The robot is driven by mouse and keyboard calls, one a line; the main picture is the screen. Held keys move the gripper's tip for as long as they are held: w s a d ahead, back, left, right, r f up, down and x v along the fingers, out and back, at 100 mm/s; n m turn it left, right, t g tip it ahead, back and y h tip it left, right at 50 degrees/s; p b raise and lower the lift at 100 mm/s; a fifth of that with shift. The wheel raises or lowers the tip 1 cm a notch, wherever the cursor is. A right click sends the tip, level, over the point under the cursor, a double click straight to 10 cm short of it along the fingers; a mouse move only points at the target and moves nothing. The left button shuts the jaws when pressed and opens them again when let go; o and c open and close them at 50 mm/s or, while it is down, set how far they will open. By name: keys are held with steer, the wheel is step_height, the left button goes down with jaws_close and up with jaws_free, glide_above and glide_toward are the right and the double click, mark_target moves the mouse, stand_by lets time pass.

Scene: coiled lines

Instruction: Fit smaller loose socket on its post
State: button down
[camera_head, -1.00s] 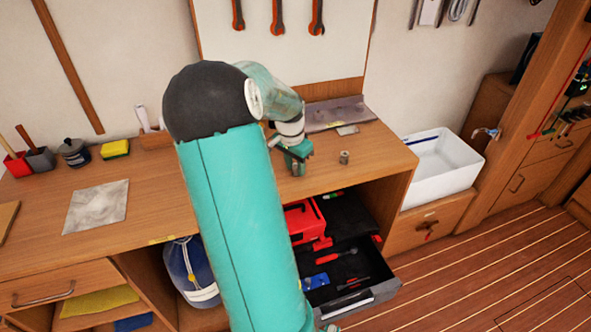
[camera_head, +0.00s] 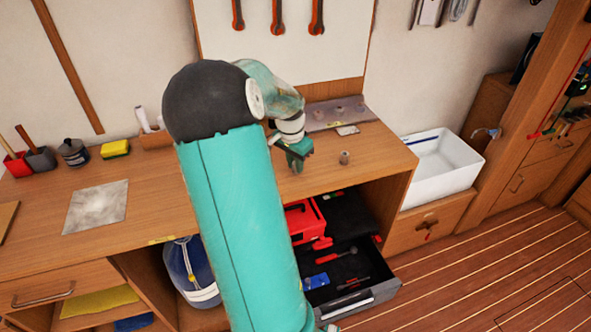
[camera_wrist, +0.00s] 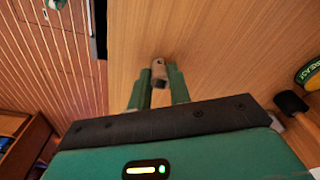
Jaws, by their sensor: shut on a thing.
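My gripper (camera_head: 298,165) is low over the wooden workbench, fingers pointing down. In the wrist view its two green fingers (camera_wrist: 158,84) are closed around a small grey metal socket (camera_wrist: 159,71). In the head view the held socket is mostly hidden by the fingers, so I cannot tell if it touches the bench. Another grey socket (camera_head: 344,157) stands upright on the bench to the right of my gripper. A grey metal plate (camera_head: 326,124) with small upright stubs lies at the back of the bench. I cannot tell from these views which socket is smaller.
An open drawer (camera_head: 385,291) with tools sticks out below the bench. A white sink (camera_head: 430,178) is to the right. A small flat piece (camera_head: 347,130) lies in front of the plate.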

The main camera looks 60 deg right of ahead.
steer(key=shift+r, duration=1.1)
